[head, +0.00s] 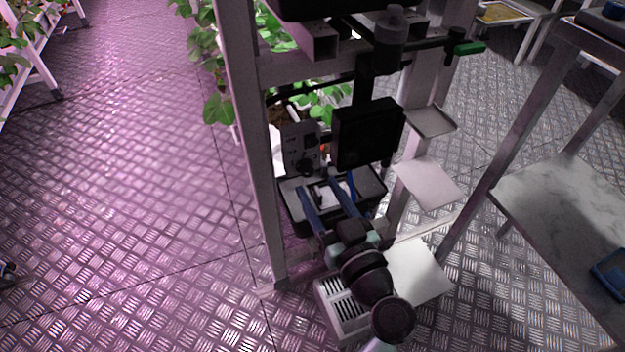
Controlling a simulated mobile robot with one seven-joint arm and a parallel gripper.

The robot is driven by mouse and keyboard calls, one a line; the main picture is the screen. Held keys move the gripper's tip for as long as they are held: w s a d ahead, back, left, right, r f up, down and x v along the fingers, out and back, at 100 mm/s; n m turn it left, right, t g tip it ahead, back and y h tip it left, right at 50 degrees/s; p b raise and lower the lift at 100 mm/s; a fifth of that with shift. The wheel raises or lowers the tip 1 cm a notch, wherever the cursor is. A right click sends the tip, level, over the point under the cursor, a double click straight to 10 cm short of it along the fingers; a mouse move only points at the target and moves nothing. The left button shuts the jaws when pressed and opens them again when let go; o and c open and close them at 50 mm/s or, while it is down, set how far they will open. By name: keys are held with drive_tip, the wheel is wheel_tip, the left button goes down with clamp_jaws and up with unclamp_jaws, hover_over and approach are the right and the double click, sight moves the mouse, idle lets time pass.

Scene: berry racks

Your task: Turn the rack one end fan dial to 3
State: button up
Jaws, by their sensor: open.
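A grey control panel (292,147) with small dark markings is fixed at the end of the rack (245,130). A round black dial (308,166) sits low on it; its pointer and numbers are too small to read. My gripper (317,182) reaches up from below with two long blue fingers spread apart. Its fingertips appear just below and around the dial in the picture, with nothing between them. I cannot tell whether either finger touches the dial.
A black box (368,134) is right beside the panel. A dark-rimmed tray (293,214) lies below, behind my fingers. Small shelves (428,183) stand to the right, and a grey table (570,205) is farther right.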

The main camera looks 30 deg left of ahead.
sight(309, 173)
drive_tip(key=shift+x, duration=2)
clamp_jaws()
